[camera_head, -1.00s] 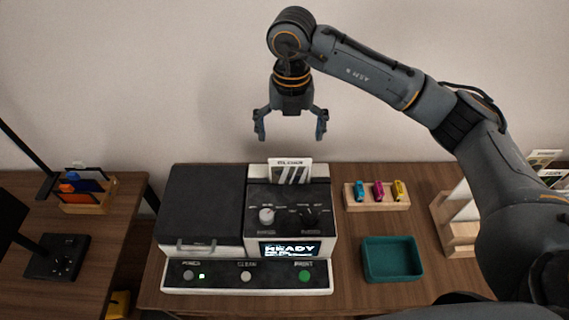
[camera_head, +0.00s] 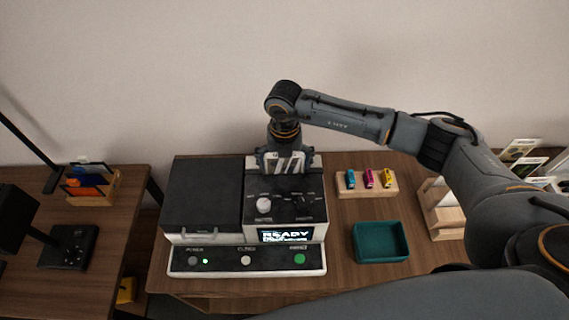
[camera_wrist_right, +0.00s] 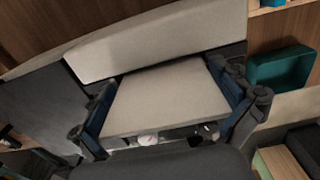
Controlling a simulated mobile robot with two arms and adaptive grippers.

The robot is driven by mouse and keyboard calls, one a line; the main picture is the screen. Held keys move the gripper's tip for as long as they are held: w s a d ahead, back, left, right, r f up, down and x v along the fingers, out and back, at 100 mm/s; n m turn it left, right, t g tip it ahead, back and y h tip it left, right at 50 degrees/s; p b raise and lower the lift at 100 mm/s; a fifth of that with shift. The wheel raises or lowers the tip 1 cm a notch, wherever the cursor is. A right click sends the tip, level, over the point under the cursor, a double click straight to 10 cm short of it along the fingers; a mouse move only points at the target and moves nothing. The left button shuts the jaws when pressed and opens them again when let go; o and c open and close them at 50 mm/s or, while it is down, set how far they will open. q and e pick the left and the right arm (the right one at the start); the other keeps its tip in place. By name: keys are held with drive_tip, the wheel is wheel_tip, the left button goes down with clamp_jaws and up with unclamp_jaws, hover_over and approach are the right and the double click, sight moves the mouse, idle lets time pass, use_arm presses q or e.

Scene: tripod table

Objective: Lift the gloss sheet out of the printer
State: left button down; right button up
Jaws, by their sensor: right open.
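The gloss sheet (camera_head: 284,168) stands up out of the slot at the back of the printer (camera_head: 205,195), its dark-striped face toward the head camera. My right gripper (camera_head: 284,162) is down at the sheet from above. In the right wrist view the sheet (camera_wrist_right: 165,98) shows as a plain pale panel between the two open fingers of the right gripper (camera_wrist_right: 168,112), one along each side edge. Whether the fingers touch it I cannot tell. The sheet's lower part is hidden in the printer. My left gripper is not in view.
A teal tray (camera_head: 381,242) and a wooden block with small coloured cartridges (camera_head: 368,181) are right of the printer. A wooden rack (camera_head: 440,208) stands farther right. The printer's display (camera_head: 286,235) reads READY. A side table (camera_head: 60,220) is at left.

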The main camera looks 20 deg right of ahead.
drive_tip(key=c, duration=0.7)
